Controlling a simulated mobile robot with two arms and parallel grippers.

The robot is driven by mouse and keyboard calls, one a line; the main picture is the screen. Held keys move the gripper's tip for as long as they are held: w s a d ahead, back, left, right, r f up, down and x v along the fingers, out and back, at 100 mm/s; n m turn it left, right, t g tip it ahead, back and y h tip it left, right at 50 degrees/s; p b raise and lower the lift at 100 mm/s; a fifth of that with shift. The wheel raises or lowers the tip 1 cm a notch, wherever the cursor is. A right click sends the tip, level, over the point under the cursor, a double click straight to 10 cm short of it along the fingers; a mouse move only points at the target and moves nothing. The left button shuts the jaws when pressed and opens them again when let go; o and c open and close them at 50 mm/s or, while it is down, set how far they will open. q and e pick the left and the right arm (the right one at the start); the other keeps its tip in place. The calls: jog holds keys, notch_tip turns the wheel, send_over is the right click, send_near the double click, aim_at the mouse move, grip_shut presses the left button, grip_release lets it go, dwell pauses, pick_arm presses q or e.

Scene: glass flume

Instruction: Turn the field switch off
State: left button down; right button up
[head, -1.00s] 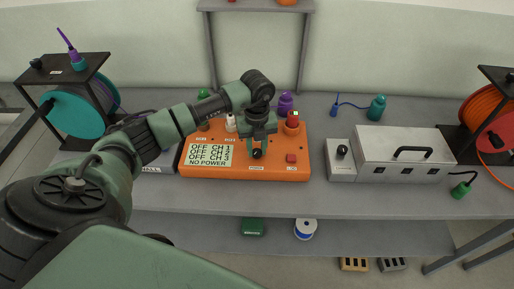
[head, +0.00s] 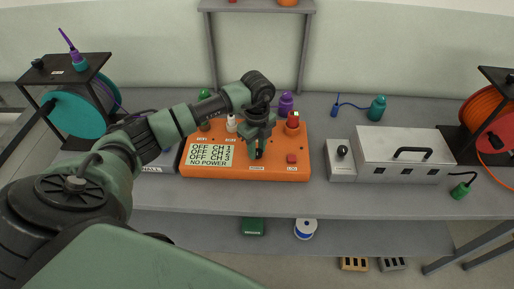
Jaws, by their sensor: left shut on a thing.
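An orange control box (head: 240,174) stands on the bench. Its display (head: 210,154) reads OFF for CH 1, CH 2 and CH 3, and NO POWER. My left gripper (head: 257,148) points down at the front of this box, shut on the black knob (head: 258,154), which it partly hides. The small label below the knob is hard to read. I cannot make out a label naming the field switch. A grey box to the right carries another black knob (head: 342,150). My right gripper is not in view.
A red button (head: 291,158) sits right of the held knob. White, green and red-topped parts stand along the box's back. A metal case (head: 400,155) with a black handle stands at right. Cable reels flank the bench; its front strip (head: 300,201) is clear.

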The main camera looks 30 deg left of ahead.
aim_at(257, 151)
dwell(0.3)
pick_arm(q)
jog(key=c, duration=1.1)
grip_release()
notch_tip(257, 151, up, 7)
jog(key=shift+f+b, duration=0.1)
jog(key=shift+b, duration=0.9)
jog(key=shift+r, duration=0.55)
